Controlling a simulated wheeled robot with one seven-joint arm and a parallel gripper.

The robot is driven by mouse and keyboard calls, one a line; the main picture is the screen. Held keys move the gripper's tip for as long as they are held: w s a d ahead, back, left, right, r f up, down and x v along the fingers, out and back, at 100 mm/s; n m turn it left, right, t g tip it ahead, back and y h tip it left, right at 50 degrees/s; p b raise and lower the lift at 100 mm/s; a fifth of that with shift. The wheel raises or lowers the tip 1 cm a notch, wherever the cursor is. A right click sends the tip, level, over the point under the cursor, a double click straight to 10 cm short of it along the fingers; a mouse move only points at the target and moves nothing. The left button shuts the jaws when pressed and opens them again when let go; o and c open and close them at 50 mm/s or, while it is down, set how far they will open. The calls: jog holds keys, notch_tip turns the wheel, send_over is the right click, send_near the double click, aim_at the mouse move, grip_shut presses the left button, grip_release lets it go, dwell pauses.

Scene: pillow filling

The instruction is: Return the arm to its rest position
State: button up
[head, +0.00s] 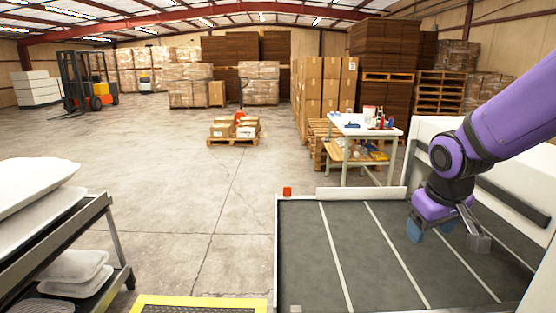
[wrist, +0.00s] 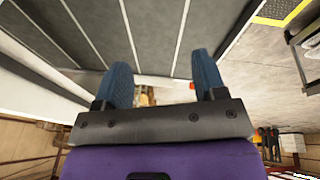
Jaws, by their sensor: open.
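My purple arm reaches in from the right of the head view. My gripper (head: 447,238) hangs over the right part of a dark grey striped conveyor belt (head: 345,235). Its two fingers are spread apart with nothing between them. In the wrist view, the two blue fingertips of my gripper (wrist: 165,80) also stand apart and empty. The belt (wrist: 155,25) fills the upper part of that view. I cannot tell the exact height of the fingers above the belt.
A cart (head: 105,215) with white pillows (head: 40,190) stands at the left. A white wall (head: 425,150) borders the belt near my arm. A yellow-edged mat (head: 200,302) lies on the floor. A work table (head: 362,128) stands beyond the belt. Open floor lies between cart and belt.

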jog(key=s+r+m+t, duration=0.1)
jog(key=s+r, duration=0.5)
jog(key=s, duration=0.2)
jog(key=s+r+m+t+y, duration=0.1)
jog(key=s+r, duration=0.4)
jog(key=s, duration=0.3)
jog(key=shift+s+d+r, duration=0.15)
jog(key=shift+s+r, duration=0.15)
jog(key=shift+r, duration=0.05)
jog(key=shift+c, duration=0.4)
dwell(0.8)
